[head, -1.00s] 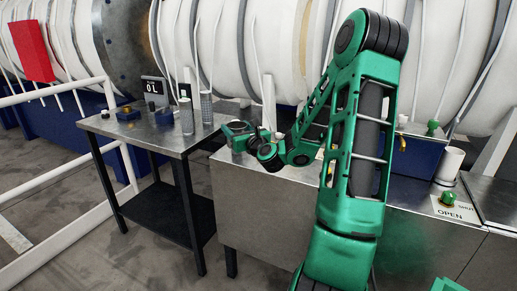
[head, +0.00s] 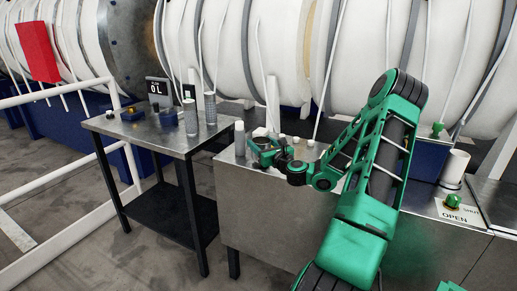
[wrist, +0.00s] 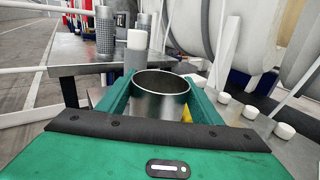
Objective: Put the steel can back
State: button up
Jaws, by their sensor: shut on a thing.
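My gripper (wrist: 150,105) is shut on an open-topped steel can (wrist: 160,95), with a green finger on each side of it. The can is upright and looks empty inside; its lower part is hidden by the gripper body. In the head view my gripper (head: 266,153) is over the left end of the steel cabinet top (head: 228,156), and the can's rim (head: 263,143) shows between the fingers. I cannot tell whether the can touches the cabinet top.
A grey cylinder with a white cap (head: 239,138) stands just left of my gripper. Several white knobs (wrist: 250,112) line the cabinet top to the right. The side table (head: 150,130) holds mesh cylinders (head: 191,117), a display (head: 158,88) and blue parts. White rails stand left.

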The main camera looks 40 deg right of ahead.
jog(key=shift+f, duration=0.7)
jog(key=shift+f, duration=0.15)
jog(key=o, duration=1.2)
jog(key=shift+o, duration=0.2)
